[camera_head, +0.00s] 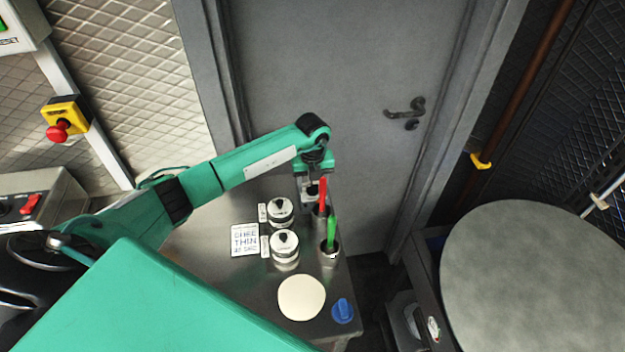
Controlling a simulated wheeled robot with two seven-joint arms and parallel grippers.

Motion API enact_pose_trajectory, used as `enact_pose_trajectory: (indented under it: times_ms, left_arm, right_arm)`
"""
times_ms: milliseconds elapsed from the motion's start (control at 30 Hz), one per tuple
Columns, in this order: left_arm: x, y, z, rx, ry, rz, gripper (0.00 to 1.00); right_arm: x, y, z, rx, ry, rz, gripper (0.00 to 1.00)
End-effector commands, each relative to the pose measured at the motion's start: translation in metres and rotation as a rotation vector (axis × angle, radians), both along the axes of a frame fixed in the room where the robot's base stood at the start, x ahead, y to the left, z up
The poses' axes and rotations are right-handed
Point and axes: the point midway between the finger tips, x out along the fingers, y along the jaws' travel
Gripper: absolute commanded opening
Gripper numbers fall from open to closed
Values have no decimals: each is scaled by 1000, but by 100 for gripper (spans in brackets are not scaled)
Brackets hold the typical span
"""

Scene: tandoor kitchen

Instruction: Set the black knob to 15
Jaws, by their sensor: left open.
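Several black knobs show, and I cannot tell their markings. One dark round knob (4,210) sits on the grey control box at the far left, partly cut off by the frame edge. Two white round pots or dials on the steel table have black tops, a rear one (281,205) and a front one (285,238). My left gripper (311,195) points down, open, just right of and behind the rear one, beside a red handle (323,192). Whether it touches the handle is unclear. My right gripper is out of view.
A green handle (331,233) stands in a metal cup. A lettered card (244,240), a pale disc (301,298) and a blue object (342,310) lie on the steel table (210,265). A large round grey top (540,270) is at right. A red stop button (58,131) is at left.

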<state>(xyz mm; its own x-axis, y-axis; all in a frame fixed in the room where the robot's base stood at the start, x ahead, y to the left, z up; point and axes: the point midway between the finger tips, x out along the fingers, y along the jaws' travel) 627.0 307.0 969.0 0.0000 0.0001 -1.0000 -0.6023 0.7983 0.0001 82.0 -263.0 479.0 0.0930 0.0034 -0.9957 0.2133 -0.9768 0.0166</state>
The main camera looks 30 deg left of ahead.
Motion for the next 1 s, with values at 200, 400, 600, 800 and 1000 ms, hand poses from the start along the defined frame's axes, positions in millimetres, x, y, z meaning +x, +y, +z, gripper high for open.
enact_pose_trajectory:
  times_ms: [200,400,600,800,1000]
  left_arm:
    - [0,0,-1,0,0,0,55]
    - [0,0,0,0,0,0,17]
    - [0,0,0,0,0,-5,10]
    - [1,0,-2,0,-2,-54,10]
    - [1,1,-3,2,-3,-176,10]
  right_arm:
    - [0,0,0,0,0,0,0]
    - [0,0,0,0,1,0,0]
    - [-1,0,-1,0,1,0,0]
    - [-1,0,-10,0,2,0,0]
    - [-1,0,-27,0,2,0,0]
